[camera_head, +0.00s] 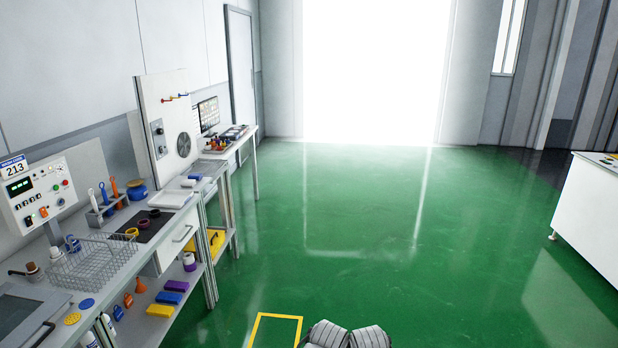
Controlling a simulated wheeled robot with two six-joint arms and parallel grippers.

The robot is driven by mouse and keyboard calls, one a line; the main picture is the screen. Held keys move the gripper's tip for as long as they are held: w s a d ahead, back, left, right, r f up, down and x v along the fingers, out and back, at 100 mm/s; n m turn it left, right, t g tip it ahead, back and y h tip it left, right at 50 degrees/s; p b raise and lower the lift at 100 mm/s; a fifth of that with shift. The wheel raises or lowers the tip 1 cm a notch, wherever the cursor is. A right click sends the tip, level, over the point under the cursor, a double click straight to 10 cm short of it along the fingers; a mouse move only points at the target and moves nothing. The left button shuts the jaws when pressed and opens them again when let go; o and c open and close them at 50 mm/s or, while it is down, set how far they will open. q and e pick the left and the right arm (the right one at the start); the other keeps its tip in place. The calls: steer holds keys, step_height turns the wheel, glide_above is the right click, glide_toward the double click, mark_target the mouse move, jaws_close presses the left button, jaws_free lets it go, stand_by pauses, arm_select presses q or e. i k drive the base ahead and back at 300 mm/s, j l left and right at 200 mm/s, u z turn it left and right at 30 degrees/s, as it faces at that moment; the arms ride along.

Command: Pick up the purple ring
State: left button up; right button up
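Several small rings lie on a dark mat (139,227) on the bench at the left. A yellow ring (132,232) is nearest. A dark reddish-purple ring (143,224) is just behind it. A darker, purplish ring (154,213) lies near the mat's far end. They are too small and dark for me to tell for certain which one is the purple ring. Neither of my grippers is in view. Only rounded grey parts of mine show at the bottom edge, well right of the bench.
A wire basket (92,262) stands left of the mat, and a white tray (171,198) behind it. A shelf below holds coloured boxes. A control panel (37,194) stands at the left. A white cabinet (588,205) is far right. The green floor (390,240) between is clear.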

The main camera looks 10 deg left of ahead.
mark_target(141, 225)
steer(key=i+l+u, duration=0.1)
steer(key=i+u, duration=0.25)
steer(key=i, duration=0.2)
steer(key=i+l+u, duration=0.3)
steer(key=i, duration=0.2)
steer(key=i+l+u, duration=0.35)
steer(key=i, duration=0.15)
steer(key=i+l+u, duration=0.95)
steer(key=l, duration=0.2)
steer(key=i+j, duration=0.25)
steer(key=i, duration=0.1)
